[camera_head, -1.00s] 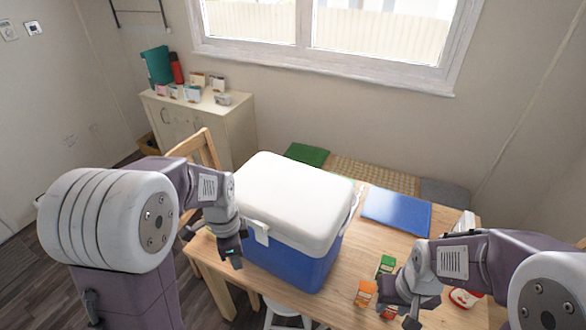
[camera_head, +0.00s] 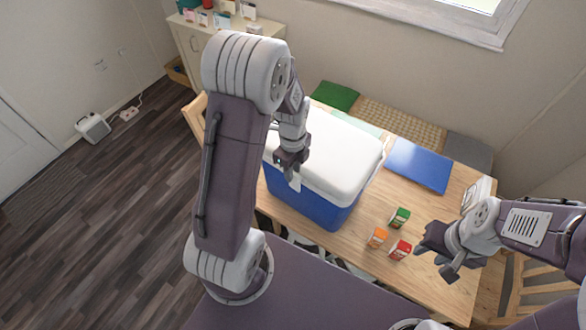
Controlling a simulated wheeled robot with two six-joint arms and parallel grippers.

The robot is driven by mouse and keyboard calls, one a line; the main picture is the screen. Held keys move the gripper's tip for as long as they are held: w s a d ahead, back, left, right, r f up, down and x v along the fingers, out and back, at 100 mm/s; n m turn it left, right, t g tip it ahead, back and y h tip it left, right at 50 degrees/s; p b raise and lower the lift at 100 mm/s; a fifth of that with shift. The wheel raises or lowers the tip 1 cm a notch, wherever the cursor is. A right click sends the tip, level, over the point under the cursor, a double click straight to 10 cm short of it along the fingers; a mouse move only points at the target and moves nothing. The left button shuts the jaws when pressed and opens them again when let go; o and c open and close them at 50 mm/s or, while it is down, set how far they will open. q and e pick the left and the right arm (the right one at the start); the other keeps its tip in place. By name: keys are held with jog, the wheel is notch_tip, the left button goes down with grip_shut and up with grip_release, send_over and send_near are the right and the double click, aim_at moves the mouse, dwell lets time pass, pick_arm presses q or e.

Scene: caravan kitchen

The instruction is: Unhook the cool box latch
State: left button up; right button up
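The cool box (camera_head: 308,207) stands on the wooden table, with a blue body and a white lid (camera_head: 345,160) that is down. Its white latch (camera_head: 295,182) is on the front face at the lid seam, partly hidden by my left gripper. My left gripper (camera_head: 287,172) is right at the top of the latch in the picture; whether it touches the latch and how far its fingers are apart is hard to see. My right gripper (camera_head: 433,262) is over the right part of the table, with its fingers apart and nothing between them.
Green (camera_head: 400,217), orange (camera_head: 377,237) and red (camera_head: 400,250) small cartons stand on the table (camera_head: 350,243) between the cool box and my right gripper. A blue board (camera_head: 418,165) lies behind them. A wooden chair (camera_head: 194,117) is at the left.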

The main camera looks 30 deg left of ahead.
pick_arm(q)
jog(key=shift+d+f, duration=0.1)
jog(key=shift+f, duration=0.3)
jog(key=shift+s, duration=0.1)
grip_shut()
dwell(1.1)
